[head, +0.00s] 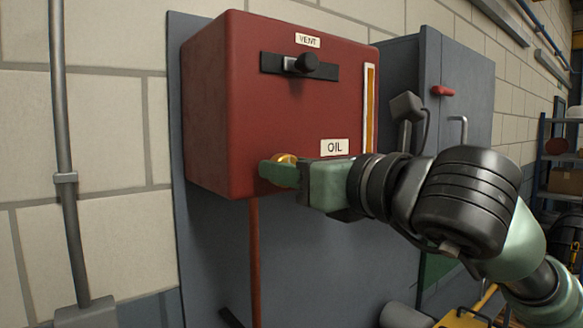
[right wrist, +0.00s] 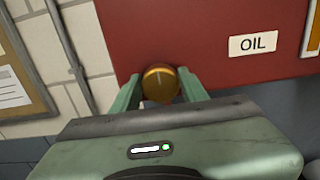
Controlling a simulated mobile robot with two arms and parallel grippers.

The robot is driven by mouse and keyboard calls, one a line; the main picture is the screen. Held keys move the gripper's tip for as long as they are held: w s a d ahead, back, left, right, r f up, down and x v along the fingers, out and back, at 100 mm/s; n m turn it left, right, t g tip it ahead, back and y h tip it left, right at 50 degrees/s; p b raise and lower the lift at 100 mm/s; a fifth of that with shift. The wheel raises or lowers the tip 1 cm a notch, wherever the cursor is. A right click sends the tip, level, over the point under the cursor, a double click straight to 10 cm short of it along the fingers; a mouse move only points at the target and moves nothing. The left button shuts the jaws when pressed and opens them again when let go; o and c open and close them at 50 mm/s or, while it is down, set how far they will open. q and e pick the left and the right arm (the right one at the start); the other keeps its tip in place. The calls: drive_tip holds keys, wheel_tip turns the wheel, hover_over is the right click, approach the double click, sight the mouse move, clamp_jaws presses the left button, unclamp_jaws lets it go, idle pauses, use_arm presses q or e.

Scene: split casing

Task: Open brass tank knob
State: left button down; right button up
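The brass knob (head: 285,158) is on the lower front of the red tank (head: 265,110), left of the OIL label (head: 334,147). My right gripper (head: 278,174) reaches in from the right, and its near finger hides much of the knob in the head view. In the right wrist view the round knob (right wrist: 160,82) sits between the two green fingertips, which are close against its left and right sides. A pale mark on the knob's face runs nearly upright. My left gripper is not in view.
A sight strip (head: 370,105) runs down the tank's right edge. A pipe (head: 64,150) runs down the left wall.

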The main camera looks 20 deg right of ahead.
drive_tip(key=shift+c, duration=0.9)
drive_tip(key=shift+s+a+f+n+b, duration=0.15)
drive_tip(key=shift+n+b, duration=2.3)
drive_tip(key=shift+n, duration=1.75)
drive_tip(key=shift+w+a+f+n+b, duration=0.1)
drive_tip(key=shift+n+b, duration=2.35)
drive_tip(key=shift+n, duration=1.75)
drive_tip(key=o, duration=1.3)
drive_tip(key=shift+o, duration=0.2)
